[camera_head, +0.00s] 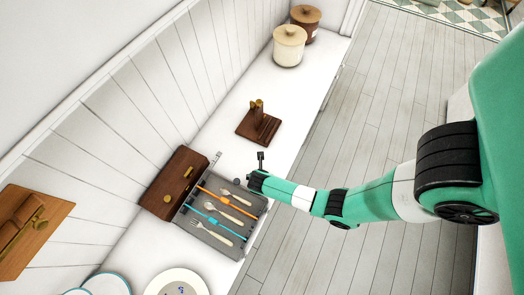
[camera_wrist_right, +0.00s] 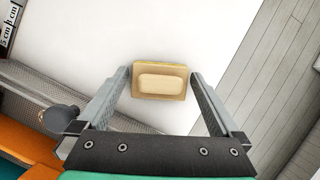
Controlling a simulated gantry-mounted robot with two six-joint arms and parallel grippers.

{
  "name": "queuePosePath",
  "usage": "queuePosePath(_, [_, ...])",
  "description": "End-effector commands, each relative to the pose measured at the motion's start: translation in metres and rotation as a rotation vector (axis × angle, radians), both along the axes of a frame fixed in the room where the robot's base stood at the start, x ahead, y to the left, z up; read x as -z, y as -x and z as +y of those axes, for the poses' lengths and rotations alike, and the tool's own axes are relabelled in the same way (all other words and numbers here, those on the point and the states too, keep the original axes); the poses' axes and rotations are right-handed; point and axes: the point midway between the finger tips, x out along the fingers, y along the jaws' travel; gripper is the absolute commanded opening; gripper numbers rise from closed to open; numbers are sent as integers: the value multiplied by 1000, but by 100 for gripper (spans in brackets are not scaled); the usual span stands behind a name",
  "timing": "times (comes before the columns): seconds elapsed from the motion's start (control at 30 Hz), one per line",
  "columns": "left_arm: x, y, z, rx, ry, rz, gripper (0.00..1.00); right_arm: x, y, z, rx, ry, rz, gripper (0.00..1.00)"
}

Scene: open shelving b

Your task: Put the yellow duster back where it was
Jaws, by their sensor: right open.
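The yellow duster (camera_wrist_right: 160,82) shows in the right wrist view as a pale wooden block with a thin yellow edge along its far side. It lies on the white surface (camera_wrist_right: 100,40). My right gripper (camera_wrist_right: 159,77) is open, with one finger on each side of the duster and gaps between. I cannot tell how far above the surface the fingertips are. In the head view my right gripper (camera_head: 261,163) is over the white counter beside the grey cutlery tray, and I cannot make out the duster there. My left gripper is in neither view.
The grey tray (camera_head: 240,248) holds several utensils and orange and blue strips. A dark wooden box (camera_head: 165,190) adjoins it. A wooden stand (camera_head: 258,125), a cream canister (camera_head: 289,46) and a brown canister (camera_head: 306,20) stand farther back. A plate (camera_head: 177,284) is at the front.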

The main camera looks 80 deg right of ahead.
Motion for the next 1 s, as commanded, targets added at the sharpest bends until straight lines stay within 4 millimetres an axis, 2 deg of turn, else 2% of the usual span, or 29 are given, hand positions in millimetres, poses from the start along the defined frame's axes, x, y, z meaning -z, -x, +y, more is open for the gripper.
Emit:
queuePosePath(0.17, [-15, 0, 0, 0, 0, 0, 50, -26, 1, 8, -3, 1, -2, 100])
queuePosePath(0.4, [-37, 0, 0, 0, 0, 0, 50, -81, 4, 31, -3, 0, -3, 100])
queuePosePath(0.53, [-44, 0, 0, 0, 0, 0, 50, -102, 6, 40, -2, 1, -3, 100])
queuePosePath(0.7, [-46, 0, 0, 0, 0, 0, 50, -113, 8, 45, -1, 0, 0, 100])
queuePosePath(1.0, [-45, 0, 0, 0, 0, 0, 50, -113, 8, 45, 0, 0, 1, 100])
